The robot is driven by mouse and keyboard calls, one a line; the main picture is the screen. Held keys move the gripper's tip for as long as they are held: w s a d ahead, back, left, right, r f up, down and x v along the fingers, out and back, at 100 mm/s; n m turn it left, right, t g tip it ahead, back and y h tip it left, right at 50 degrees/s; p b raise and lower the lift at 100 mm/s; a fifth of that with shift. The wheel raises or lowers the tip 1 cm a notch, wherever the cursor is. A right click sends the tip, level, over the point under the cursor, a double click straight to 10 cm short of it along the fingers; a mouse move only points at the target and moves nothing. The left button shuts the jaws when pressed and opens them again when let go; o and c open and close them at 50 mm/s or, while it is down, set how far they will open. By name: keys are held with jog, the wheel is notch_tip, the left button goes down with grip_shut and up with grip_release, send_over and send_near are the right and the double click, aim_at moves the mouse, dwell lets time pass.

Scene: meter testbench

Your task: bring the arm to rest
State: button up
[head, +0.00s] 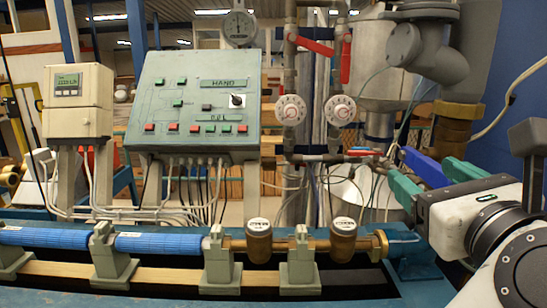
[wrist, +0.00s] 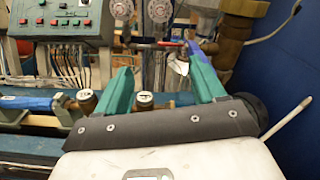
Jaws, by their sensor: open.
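My gripper (head: 420,167) is at the right of the head view, with its two teal fingers spread apart and nothing visible between them. It points toward the pipework, above the right end of the bench. In the wrist view my gripper (wrist: 158,58) also shows open, with a wide empty gap. Two brass water meters (head: 258,240) (head: 343,240) sit in the line on the bench, left of and lower than my gripper. In the wrist view a meter (wrist: 145,101) shows beyond the gap between the fingers.
Pipes with red levers (head: 312,45) and round gauges (head: 291,110) rise behind the meters. A blue pipe (head: 160,243) runs along the bench. A blue wall (wrist: 285,75) is at right.

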jog(key=s+d+f+n+g+h+p, duration=0.1)
jog(key=d+f+n+g, duration=0.25)
jog(key=f+n, duration=0.75)
jog(key=s+d+f+n+g, duration=0.1)
jog(key=d+f+n+g, duration=0.25)
jog(key=f+n, duration=0.8)
jog(key=s+f+n+g+p, duration=0.1)
jog(key=s+f+n+g, duration=0.9)
jog(key=s+f, duration=1.5)
notch_tip(320, 180, down, 2)
jog(key=shift+d+f+y, duration=0.1)
jog(key=shift+d+y, duration=0.3)
jog(key=shift+d, duration=0.05)
